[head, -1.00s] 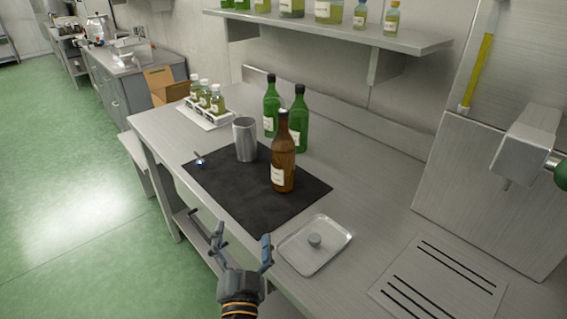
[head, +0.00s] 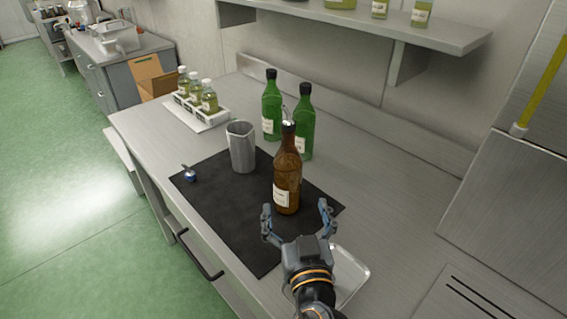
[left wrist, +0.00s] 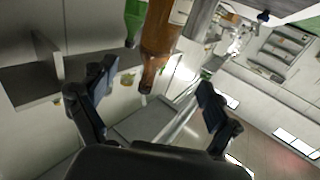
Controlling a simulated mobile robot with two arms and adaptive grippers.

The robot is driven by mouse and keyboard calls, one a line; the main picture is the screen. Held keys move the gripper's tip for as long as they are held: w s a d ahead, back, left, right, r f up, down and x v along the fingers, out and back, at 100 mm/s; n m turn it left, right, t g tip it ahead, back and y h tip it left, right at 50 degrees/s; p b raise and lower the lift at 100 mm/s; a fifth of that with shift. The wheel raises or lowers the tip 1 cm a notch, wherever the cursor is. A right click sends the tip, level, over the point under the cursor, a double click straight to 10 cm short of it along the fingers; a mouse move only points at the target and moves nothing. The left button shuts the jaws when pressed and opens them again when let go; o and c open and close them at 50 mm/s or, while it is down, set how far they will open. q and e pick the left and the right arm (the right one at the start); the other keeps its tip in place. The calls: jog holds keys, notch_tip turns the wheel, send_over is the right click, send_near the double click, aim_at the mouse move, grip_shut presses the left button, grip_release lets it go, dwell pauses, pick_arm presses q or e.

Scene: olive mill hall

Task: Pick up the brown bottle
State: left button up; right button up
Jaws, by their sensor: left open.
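The brown bottle (head: 287,178) stands upright on the black mat (head: 222,216) on the metal bench, with a white label low on its front. My left gripper (head: 298,222) is open just in front of the bottle's lower part, its fingers spread to either side in the head view. In the left wrist view the brown bottle (left wrist: 162,40) shows beyond the open fingers (left wrist: 150,92), apparently not gripped. Whether a finger touches it I cannot tell. My right gripper is not in view.
Two green bottles (head: 271,104) (head: 305,120) stand close behind the brown one. A grey metal cup (head: 241,147) is to its left, and a small blue-tipped item (head: 189,174) lies near the mat's left edge. A tray (head: 352,272) is partly hidden by my arm. A shelf (head: 440,34) hangs above.

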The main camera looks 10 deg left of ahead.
aim_at(290, 171)
pick_arm(q)
jog(key=x, duration=0.2)
jog(key=p+x, duration=0.1)
jog(key=x, duration=0.1)
jog(key=p+x, duration=0.1)
jog(key=x, duration=0.2)
jog(key=shift+w+r, duration=0.15)
jog(key=shift+r, duration=0.25)
jog(key=p+x, duration=0.2)
jog(key=x, duration=0.1)
jog(key=shift+w+d+r, duration=0.1)
jog(key=shift+r, duration=0.1)
jog(key=p+x, duration=0.1)
jog(key=x, duration=0.1)
jog(key=shift+w+f, duration=0.2)
jog(key=shift+w, duration=0.05)
jog(key=shift+w+a+f, duration=0.1)
jog(key=shift+w+a, duration=0.1)
jog(key=shift+w, duration=0.15)
jog(key=shift+c, duration=0.2)
jog(key=c, duration=1.8)
grip_shut()
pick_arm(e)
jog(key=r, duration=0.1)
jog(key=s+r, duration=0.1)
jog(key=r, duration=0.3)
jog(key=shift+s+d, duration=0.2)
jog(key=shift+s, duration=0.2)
